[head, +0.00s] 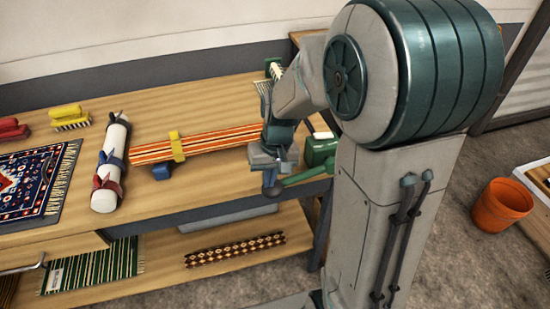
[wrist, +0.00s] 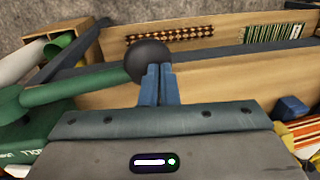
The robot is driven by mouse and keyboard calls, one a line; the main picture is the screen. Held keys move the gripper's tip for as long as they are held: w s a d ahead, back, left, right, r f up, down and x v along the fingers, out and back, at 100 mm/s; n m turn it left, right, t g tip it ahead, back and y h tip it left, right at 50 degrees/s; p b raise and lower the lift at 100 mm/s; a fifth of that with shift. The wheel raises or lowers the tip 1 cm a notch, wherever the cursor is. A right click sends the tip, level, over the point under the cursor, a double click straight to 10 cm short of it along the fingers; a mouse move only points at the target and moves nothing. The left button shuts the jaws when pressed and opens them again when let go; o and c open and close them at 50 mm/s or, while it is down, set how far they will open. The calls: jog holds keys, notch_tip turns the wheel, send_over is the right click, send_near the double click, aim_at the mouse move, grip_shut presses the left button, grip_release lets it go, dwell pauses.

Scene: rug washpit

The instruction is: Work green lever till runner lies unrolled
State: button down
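The green lever (head: 305,175) juts left from a green housing (head: 321,150) at the bench's right end. In the wrist view the lever (wrist: 85,88) ends in a dark round knob (wrist: 150,60). My gripper (wrist: 159,68) has its blue fingers close together, tips at the knob's near edge and not around it; I cannot tell whether they touch. In the head view my gripper (head: 269,182) is at the lever's end. An orange, red and cream striped runner (head: 222,139) lies flat along the bench. Its right end is hidden behind my arm.
A yellow piece (head: 177,146) crosses the runner beside a blue block (head: 161,172). A white roll with straps (head: 108,170), a patterned rug (head: 35,185) and brushes (head: 68,117) lie left. Folded textiles rest on the lower shelf (head: 165,275). An orange pot (head: 500,205) stands right.

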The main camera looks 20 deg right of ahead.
aim_at(270, 191)
notch_tip(270, 191, down, 4)
jog(key=shift+r+b, duration=0.15)
jog(key=shift+b, duration=0.9)
jog(key=shift+s+f, duration=0.25)
jog(key=shift+f, duration=0.15)
jog(key=shift+f+b, duration=0.1)
jog(key=shift+b, duration=0.2)
jog(key=a+r+p, duration=0.2)
jog(key=r, duration=0.5)
jog(key=a+r+p, duration=0.1)
jog(key=a+r, duration=0.2)
jog(key=r, duration=0.4)
jog(key=shift+w+p, duration=0.2)
jog(key=shift+p, duration=0.15)
